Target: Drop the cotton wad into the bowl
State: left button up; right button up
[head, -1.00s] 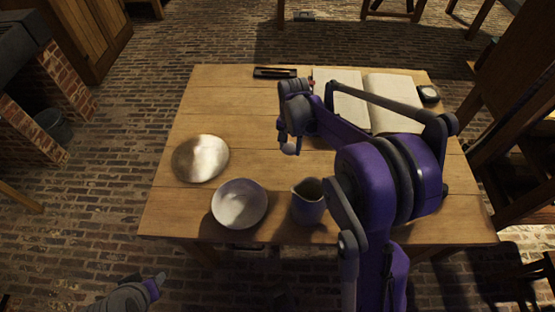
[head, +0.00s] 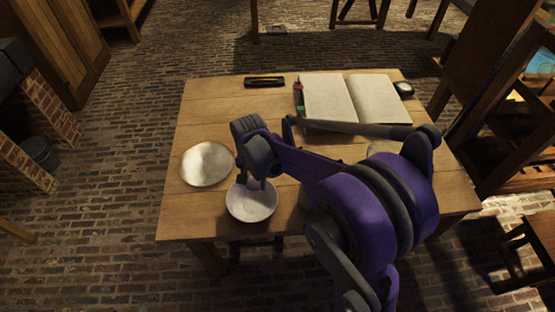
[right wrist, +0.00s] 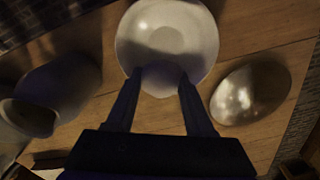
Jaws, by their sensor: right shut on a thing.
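The white bowl (head: 252,203) stands near the front edge of the wooden table. It also shows in the right wrist view (right wrist: 150,35), below my fingers. My right gripper (head: 256,186) is over the bowl, pointing down. In the right wrist view its two fingers (right wrist: 162,76) are a little apart, with a pale patch between them that looks like the cotton wad (right wrist: 160,85). The gripper is shut on the wad, which blends with the bowl behind it. In the head view the wad cannot be made out. My left gripper is not in view.
A shiny metal dish (head: 206,164) lies left of the bowl. A jug (right wrist: 62,82) stands on the bowl's other side, mostly hidden by my arm in the head view. An open book (head: 328,98), a dark case (head: 264,82) and a small round object (head: 404,88) lie at the back.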

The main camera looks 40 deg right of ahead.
jog(key=b, duration=0.4)
send_over(258, 203)
jog(key=shift+w+f, duration=0.1)
jog(key=shift+f, duration=2.95)
jog(key=o, duration=1.4)
jog(key=shift+r, duration=0.1)
notch_tip(258, 203, up, 11)
jog(key=shift+f+p, duration=0.1)
jog(key=shift+p, duration=0.6)
jog(key=s+a+n+t+p, duration=0.1)
jog(key=s+a+n, duration=0.1)
jog(key=s, duration=0.3)
jog(key=s+a+r+n+t+p, duration=0.1)
jog(key=s+a+n+t, duration=0.1)
jog(key=s+n, duration=0.3)
jog(key=s+a+r+n+t+p, duration=0.1)
jog(key=s+a+n+t+p, duration=0.1)
jog(key=s, duration=0.3)
jog(key=shift+s+a+n, duration=0.25)
jog(key=shift+a+n, duration=0.1)
jog(key=shift+n, duration=0.55)
